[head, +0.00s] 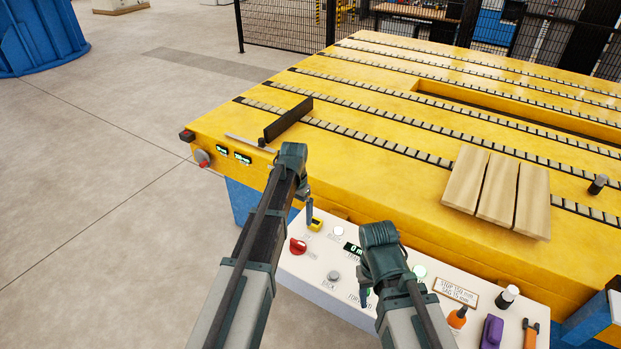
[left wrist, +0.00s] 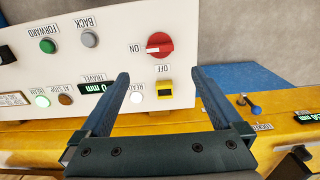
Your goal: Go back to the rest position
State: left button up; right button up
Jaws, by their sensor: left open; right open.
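My left gripper (head: 312,212) hangs over the left end of the white control panel (head: 318,277). In the left wrist view, my left gripper (left wrist: 160,95) has its two fingers wide apart with nothing between them. Below it are a red rotary switch (left wrist: 160,44), marked ON and OFF, and a small yellow block (left wrist: 165,88). My right gripper (head: 366,290) is over the middle of the panel, near the FORWARD button. Its fingers are mostly hidden behind its own wrist, and I see nothing held in it.
The yellow table (head: 370,190) with slatted tracks stands behind the panel. It carries a dark upright plate (head: 288,119) and wooden boards (head: 497,192). An orange-handled tool (head: 530,332) and a purple item (head: 491,331) are on the panel's right. Open floor lies left.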

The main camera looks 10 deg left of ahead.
pick_arm(q)
jog(key=s+d, duration=0.6)
jog(key=s, duration=0.6)
jog(key=s+d+y, duration=0.1)
jog(key=s+d, duration=0.6)
jog(key=s, duration=0.5)
